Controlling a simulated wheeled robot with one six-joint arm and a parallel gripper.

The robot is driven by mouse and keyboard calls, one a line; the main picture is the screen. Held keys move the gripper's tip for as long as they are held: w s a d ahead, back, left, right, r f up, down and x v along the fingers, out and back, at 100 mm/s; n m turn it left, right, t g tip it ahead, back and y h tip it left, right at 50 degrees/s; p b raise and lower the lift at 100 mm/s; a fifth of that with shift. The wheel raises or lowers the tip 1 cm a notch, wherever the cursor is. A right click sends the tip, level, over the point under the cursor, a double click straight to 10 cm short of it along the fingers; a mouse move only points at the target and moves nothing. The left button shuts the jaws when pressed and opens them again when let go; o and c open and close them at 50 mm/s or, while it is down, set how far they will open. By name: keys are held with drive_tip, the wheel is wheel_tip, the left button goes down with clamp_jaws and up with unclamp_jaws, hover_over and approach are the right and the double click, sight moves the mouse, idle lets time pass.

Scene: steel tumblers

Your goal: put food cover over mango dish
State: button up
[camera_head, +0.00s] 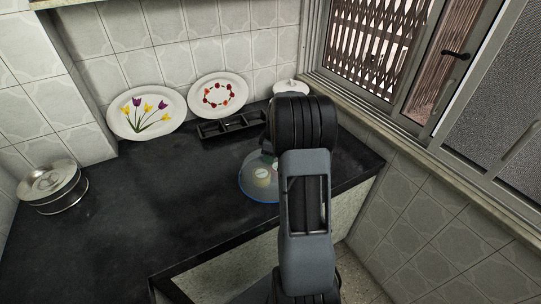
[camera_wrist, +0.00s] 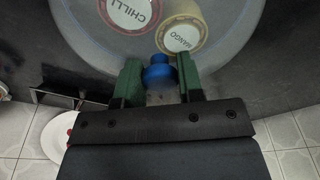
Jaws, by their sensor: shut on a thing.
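The food cover is a clear dome with a blue rim, in the head view (camera_head: 247,184) at the counter's front part, left of my arm. In the wrist view the clear dome (camera_wrist: 228,40) fills the top, with a blue knob (camera_wrist: 158,72). My gripper (camera_wrist: 159,78) has green fingers on both sides of the knob and is shut on it. The mango dish (camera_wrist: 181,36), with a yellowish rim and MANGO label, shows through the dome. In the head view two small pale dishes show through the dome, labels too small to read. I cannot tell whether the cover's rim touches the counter.
A red-rimmed CHILLI dish (camera_wrist: 126,12) also shows through the dome, beside the mango dish. Behind are a black divided tray (camera_head: 230,126), a tulip plate (camera_head: 146,112), another decorated plate (camera_head: 218,93) and a white lidded pot (camera_head: 290,87). Steel containers (camera_head: 54,187) stand far left; mid-left counter is clear.

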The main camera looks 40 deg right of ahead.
drive_tip(key=shift+f, duration=0.15)
drive_tip(key=o, duration=1.1)
drive_tip(key=shift+c, duration=0.2)
wheel_tip(320, 180, up, 14)
drive_tip(key=s+d, duration=0.1)
drive_tip(key=shift+s, duration=0.35)
drive_tip(key=shift+d+f, duration=0.1)
